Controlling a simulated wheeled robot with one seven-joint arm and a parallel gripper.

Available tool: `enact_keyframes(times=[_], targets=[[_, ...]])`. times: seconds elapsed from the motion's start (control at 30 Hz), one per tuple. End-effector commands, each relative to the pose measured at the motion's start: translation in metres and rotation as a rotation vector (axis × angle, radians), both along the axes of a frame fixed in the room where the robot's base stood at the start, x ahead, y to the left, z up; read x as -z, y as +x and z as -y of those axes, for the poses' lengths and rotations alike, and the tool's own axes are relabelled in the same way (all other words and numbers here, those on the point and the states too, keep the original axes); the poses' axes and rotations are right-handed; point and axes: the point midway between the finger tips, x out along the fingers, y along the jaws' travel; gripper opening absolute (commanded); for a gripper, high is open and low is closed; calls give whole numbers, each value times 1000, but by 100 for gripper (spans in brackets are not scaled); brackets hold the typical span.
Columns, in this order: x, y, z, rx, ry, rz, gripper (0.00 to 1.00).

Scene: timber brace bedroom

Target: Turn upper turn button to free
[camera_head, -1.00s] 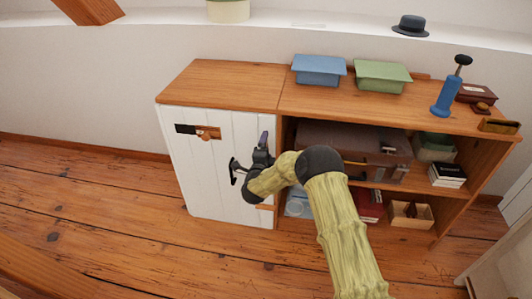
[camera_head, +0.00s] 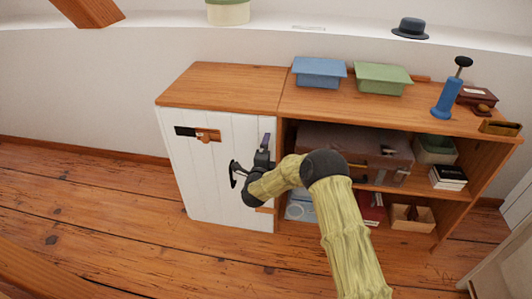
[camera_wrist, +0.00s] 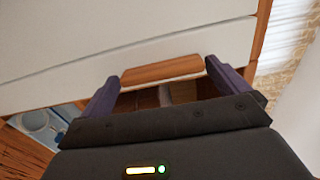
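The white plank door (camera_head: 205,175) closes the left side of the wooden cabinet. My gripper (camera_head: 238,172) is at the door's right edge in the head view. In the wrist view my gripper (camera_wrist: 163,80) is open, its two purple fingers apart. My gripper hides this button in the head view. A lower wooden turn button (camera_head: 265,210) shows below.
Open shelves to the right hold a brown case (camera_head: 330,140) and books (camera_head: 447,177). Blue (camera_head: 319,70) and green (camera_head: 382,76) boxes stand on top. Floor to the left is clear.

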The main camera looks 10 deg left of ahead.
Motion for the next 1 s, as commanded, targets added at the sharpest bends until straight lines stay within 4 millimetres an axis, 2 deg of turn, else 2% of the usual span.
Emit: enact_keyframes(times=[0.17, 0.37, 1.0], targets=[[-1, -5, -1, -1, -1, 0, 100], [-2, -28, -1, -3, -2, -1, 100], [-1, -152, -1, -3, -1, -4, 100]])
